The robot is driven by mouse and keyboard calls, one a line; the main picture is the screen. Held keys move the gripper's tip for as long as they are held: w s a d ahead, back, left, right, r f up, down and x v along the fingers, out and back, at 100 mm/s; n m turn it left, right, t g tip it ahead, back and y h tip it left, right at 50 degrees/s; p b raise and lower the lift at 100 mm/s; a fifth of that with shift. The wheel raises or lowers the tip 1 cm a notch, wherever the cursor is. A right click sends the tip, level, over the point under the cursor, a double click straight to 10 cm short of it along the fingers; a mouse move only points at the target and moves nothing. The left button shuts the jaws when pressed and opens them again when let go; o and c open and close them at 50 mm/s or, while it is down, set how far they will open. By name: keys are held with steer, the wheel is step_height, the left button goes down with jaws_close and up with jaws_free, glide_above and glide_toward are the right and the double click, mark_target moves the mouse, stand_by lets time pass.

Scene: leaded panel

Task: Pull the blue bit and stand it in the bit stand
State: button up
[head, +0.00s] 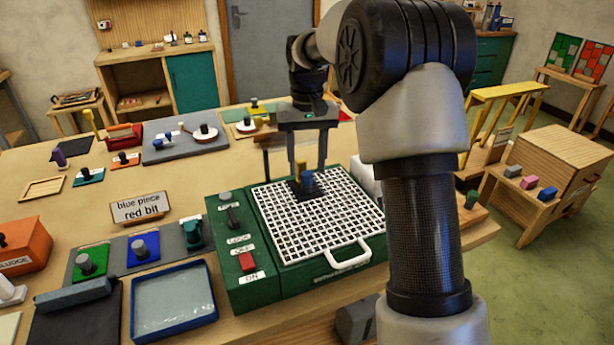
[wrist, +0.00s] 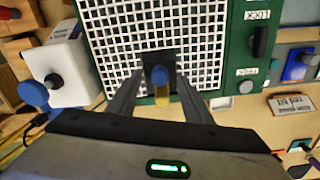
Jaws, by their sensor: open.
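The blue bit (head: 307,180) appears as a short upright blue cylinder at a small dark block on the white grid of the green machine (head: 330,278). It also shows in the wrist view (wrist: 160,75), with a yellow part beside it. My gripper (head: 308,172) is open over the grid, fingers pointing down. In the wrist view, its fingertips (wrist: 161,82) lie on either side of the blue bit with gaps showing. I cannot tell whether the fingers reach its height. I cannot pick out the bit stand for certain.
The machine's switch panel (head: 240,255) has a red switch. A blue-rimmed water tray (head: 137,318) lies in front. My arm hides part of the right side.

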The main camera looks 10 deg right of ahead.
mark_target(307, 174)
steer(key=shift+f, duration=1.85)
jaws_close()
